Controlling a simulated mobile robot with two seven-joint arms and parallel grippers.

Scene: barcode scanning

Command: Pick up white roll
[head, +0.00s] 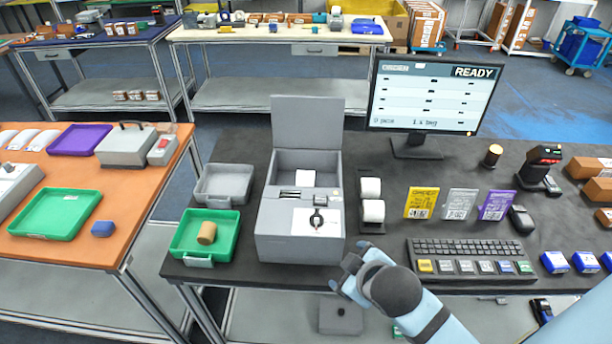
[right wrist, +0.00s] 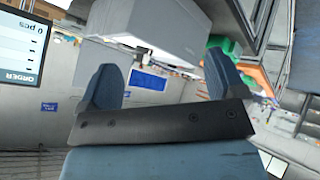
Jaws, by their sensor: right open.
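Two white rolls stand on the dark table in the head view, right of the grey printer box: a rear white roll (head: 370,188) and a front white roll (head: 373,212). Another white roll (head: 305,177) shows inside the open grey printer box (head: 285,247). My right gripper (head: 352,272) is at the table's front edge, nearer than the rolls and apart from them. In the right wrist view its two fingers (right wrist: 163,85) are spread with nothing between them. My left gripper is in no view.
A green tray (head: 181,246) with a brown cylinder (head: 207,233) and a grey tray (head: 217,168) lie left of the box. Right of the rolls stand coloured cards (head: 421,203), a keyboard (head: 470,248) and a monitor (head: 433,95). Little bare table separates rolls and box.

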